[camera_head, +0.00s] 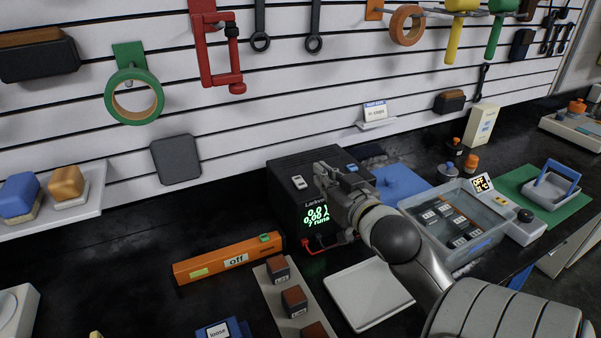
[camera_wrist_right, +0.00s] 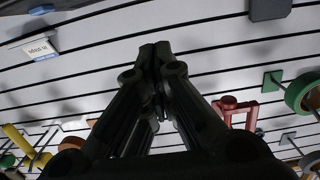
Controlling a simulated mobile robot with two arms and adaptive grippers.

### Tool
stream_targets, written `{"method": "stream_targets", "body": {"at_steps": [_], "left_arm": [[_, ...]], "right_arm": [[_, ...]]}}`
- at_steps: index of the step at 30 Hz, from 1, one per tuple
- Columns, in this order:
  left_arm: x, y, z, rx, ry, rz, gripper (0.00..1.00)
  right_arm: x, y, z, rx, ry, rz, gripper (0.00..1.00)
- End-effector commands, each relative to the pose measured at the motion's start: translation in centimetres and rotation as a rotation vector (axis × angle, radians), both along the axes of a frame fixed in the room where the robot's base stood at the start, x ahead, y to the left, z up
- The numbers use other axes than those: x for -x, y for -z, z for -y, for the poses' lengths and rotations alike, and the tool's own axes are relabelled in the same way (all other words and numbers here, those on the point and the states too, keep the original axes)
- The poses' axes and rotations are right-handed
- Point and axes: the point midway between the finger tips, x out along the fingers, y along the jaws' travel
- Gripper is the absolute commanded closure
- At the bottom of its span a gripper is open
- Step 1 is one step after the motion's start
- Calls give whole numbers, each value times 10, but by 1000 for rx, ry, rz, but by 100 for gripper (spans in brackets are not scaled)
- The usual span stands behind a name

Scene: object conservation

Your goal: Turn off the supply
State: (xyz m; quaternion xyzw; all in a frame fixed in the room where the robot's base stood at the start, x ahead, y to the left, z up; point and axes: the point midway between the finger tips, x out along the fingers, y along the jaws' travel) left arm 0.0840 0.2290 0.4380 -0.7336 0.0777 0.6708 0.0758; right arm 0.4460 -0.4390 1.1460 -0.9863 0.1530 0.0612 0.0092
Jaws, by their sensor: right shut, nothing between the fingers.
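The power supply (camera_head: 290,162) is a black box on the bench against the slatted wall. Its front display (camera_head: 317,215) is lit green and reads about 0.0 and 0.00, with a smaller line below. A small pale button (camera_head: 299,182) and a blue one (camera_head: 351,168) show on its top. My right gripper (camera_head: 322,178) is shut and empty, over the top of the supply between these buttons; I cannot tell if it touches. In the right wrist view the closed fingers (camera_wrist_right: 155,52) point at the wall, and the supply is not seen. My left gripper is not in view.
An orange bar labelled "off" (camera_head: 228,259) lies left of the supply. A strip with several small blocks (camera_head: 283,310) and a white tray (camera_head: 352,298) lie in front. A clear bath (camera_head: 480,262) with an "OFF" display stands right. Tools hang above.

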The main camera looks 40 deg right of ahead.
Motion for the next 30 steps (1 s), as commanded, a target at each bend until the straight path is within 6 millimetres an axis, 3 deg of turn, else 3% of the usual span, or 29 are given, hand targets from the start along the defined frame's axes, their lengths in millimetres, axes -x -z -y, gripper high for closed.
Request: {"method": "stream_targets", "body": {"at_steps": [18, 24, 30], "left_arm": [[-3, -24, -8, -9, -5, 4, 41], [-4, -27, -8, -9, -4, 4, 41], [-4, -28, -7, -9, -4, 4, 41]], "right_arm": [[-93, 9, 30, -1, 0, 1, 100], [-95, 41, 30, -1, 0, -3, 100], [-96, 51, 30, 1, -1, 0, 100]]}}
